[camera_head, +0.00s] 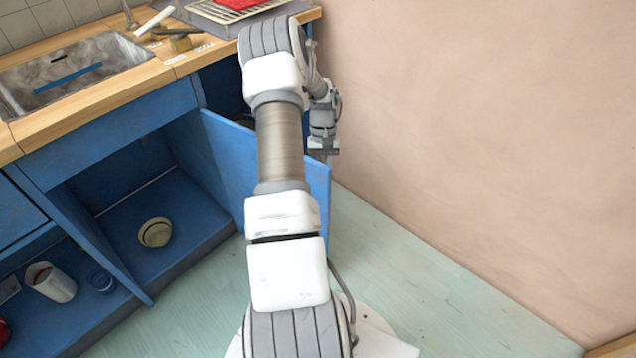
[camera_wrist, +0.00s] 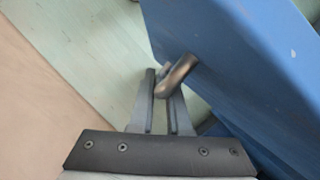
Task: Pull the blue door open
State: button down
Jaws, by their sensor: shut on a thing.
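The blue door (camera_head: 226,152) stands partly open, swung out from the cabinet under the counter. My arm hides its middle in the head view. The door fills the right side of the wrist view (camera_wrist: 235,60). A brownish metal handle (camera_wrist: 179,74) sticks out from its face. My gripper (camera_wrist: 165,90) is shut on the handle, with a finger on each side of it. In the head view my gripper (camera_head: 322,153) is at the door's far right side, and the handle cannot be made out there.
Open blue shelves at left hold a bowl (camera_head: 155,232), a white cup (camera_head: 50,282) and a small blue item (camera_head: 101,281). A sink (camera_head: 75,68) and a rack (camera_head: 232,10) are on the counter (camera_head: 185,62). A bare wall (camera_head: 470,130) stands at right. The green floor (camera_head: 400,260) is clear.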

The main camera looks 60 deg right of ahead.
jog(key=shift+d, duration=0.4)
jog(key=c, duration=0.9)
grip_release()
jog(key=p+v, duration=0.5)
jog(key=v, duration=1.2)
jog(key=shift+r, duration=0.2)
jog(key=shift+w, duration=0.1)
